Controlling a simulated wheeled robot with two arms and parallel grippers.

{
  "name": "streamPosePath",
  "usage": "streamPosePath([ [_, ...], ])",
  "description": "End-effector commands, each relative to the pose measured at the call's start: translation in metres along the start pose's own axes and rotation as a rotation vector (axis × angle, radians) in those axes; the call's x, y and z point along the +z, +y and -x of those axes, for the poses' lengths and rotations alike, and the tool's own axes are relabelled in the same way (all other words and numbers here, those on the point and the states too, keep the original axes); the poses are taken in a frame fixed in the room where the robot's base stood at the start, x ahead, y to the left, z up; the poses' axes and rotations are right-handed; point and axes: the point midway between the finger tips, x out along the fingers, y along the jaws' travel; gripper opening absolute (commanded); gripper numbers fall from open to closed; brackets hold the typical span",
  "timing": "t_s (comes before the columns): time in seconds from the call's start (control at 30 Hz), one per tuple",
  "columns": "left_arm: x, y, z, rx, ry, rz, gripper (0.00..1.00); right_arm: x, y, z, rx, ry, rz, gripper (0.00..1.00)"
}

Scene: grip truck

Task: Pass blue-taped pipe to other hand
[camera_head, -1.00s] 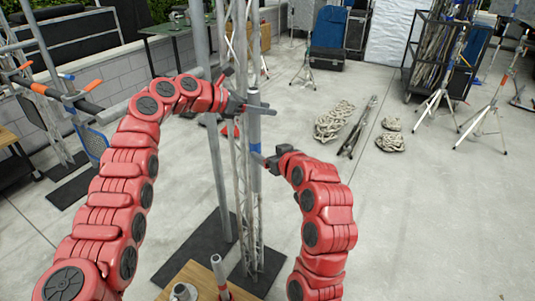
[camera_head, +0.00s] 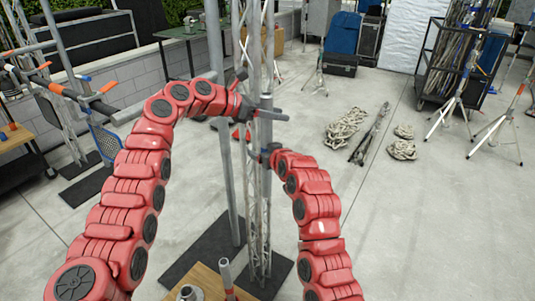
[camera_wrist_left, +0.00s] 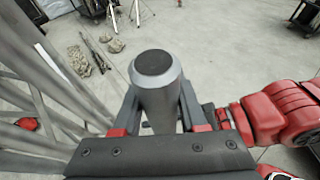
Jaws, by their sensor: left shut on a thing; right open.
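The blue-taped pipe (camera_head: 266,132) is grey and stands upright in front of the truss tower. Its blue tape (camera_head: 264,157) shows partly, beside my right gripper. My left gripper (camera_head: 262,111) is shut on the pipe near its top. In the left wrist view my left gripper (camera_wrist_left: 157,108) has a finger on each side of the pipe (camera_wrist_left: 154,88), whose dark end faces the camera. My right gripper (camera_head: 267,155) is open at the pipe, lower down at the tape. Whether its fingers touch the pipe is hidden.
The truss tower (camera_head: 257,215) stands on a dark base plate close behind the pipe. A wooden table (camera_head: 207,283) with a short upright pipe (camera_head: 227,275) is below. Coiled ropes (camera_head: 346,127) lie on the floor.

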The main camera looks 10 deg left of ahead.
Motion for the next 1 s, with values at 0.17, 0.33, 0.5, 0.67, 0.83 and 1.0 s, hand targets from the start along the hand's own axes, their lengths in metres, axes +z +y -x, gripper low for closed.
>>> streamPosePath([
  [0.17, 0.0008, 0.0, 0.0002, 0.0, -0.001, -0.001, 0.0, -0.0013, 0.0008, -0.0071, 0.002, 0.003, 0.001, 0.77],
  [0.33, 0.0008, 0.0, 0.0003, 0.001, -0.001, -0.001, 0.0, -0.0012, 0.001, -0.0085, 0.002, 0.003, 0.0, 0.77],
  [0.5, 0.0007, 0.0, 0.0002, 0.0, -0.001, -0.001, 0.0, -0.0008, 0.0008, -0.0085, 0.002, 0.002, 0.0, 0.73],
  [0.67, 0.0008, 0.0, 0.0003, 0.001, -0.001, -0.001, 0.0, -0.0007, 0.0007, -0.0085, 0.002, 0.002, 0.0, 0.45],
  [0.83, 0.0008, 0.0, 0.0002, 0.001, -0.001, -0.001, 0.0, -0.0005, 0.0006, -0.0086, 0.001, 0.002, 0.0, 0.14],
  [1.0, 0.0008, 0.0001, 0.0003, 0.001, -0.001, -0.001, 0.0, -0.0004, 0.0005, -0.0086, 0.001, 0.001, 0.0, 0.0],
])
